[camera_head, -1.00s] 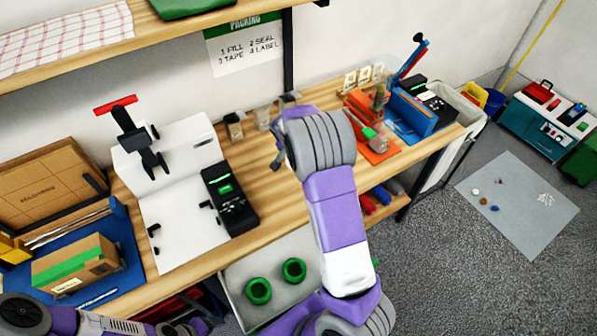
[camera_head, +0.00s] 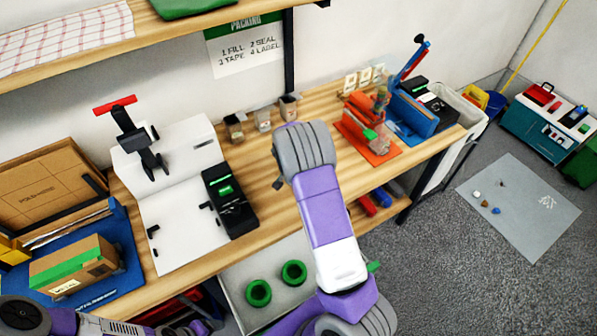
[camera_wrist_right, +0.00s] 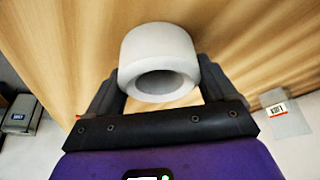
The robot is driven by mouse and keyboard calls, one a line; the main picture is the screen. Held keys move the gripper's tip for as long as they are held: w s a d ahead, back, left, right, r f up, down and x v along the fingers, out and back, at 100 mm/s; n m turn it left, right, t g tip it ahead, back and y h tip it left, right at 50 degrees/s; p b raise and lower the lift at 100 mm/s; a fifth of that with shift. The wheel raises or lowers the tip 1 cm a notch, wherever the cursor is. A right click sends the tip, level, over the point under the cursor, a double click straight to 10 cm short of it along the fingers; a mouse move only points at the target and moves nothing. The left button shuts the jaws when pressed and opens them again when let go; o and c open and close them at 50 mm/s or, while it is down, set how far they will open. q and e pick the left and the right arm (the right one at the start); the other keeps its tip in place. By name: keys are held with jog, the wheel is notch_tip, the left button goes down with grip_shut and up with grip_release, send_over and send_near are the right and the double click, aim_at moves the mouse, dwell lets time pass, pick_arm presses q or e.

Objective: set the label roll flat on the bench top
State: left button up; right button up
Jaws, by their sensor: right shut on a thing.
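The label roll (camera_wrist_right: 158,52) is a white, hollow cylinder in the right wrist view. It sits between the two fingers of my right gripper (camera_wrist_right: 160,88), which is shut on it. The wooden bench top (camera_wrist_right: 255,45) shows behind the roll; I cannot tell whether the roll touches it. In the head view my right arm hangs over the bench top (camera_head: 262,190), and its wrist hides the roll and most of the gripper. My left arm shows only at the bottom left of the head view, and its gripper cannot be made out.
Small containers (camera_head: 234,128) stand along the wall behind my right wrist. A black device (camera_head: 230,200) on a white board is to the left. Bare wood lies around my wrist.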

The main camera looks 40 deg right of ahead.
jog(key=o, duration=0.9)
jog(key=shift+f, duration=0.1)
jog(key=shift+r+p, duration=0.35)
jog(key=shift+r, duration=0.05)
jog(key=v, duration=1.1)
jog(key=shift+r+p, duration=0.3)
jog(key=shift+p, duration=0.05)
jog(key=shift+a, duration=0.1)
